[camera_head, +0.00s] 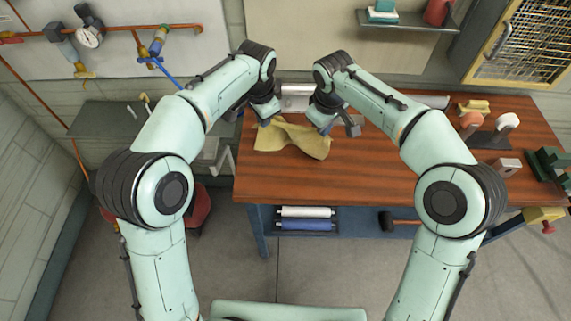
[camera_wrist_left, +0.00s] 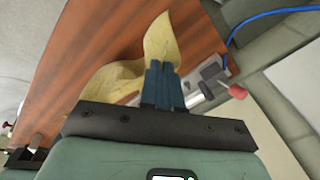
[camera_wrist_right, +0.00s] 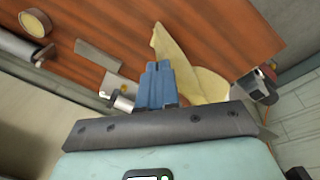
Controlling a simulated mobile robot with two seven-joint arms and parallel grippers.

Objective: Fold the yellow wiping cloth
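The yellow cloth (camera_head: 293,140) lies rumpled near the back left of the wooden workbench, with raised folds toward its two back corners. My left gripper (camera_head: 266,121) is at its back left corner. In the left wrist view its blue fingers (camera_wrist_left: 162,68) are together at the edge of the cloth (camera_wrist_left: 160,40). My right gripper (camera_head: 323,130) is at the cloth's back right corner. In the right wrist view its fingers (camera_wrist_right: 158,68) are together with the cloth (camera_wrist_right: 178,55) rising at them. The pinched corners themselves are mostly hidden by the fingers.
The wooden workbench (camera_head: 370,180) is bare in front of and right of the cloth. A silver cylinder (camera_head: 295,97) lies behind the cloth.

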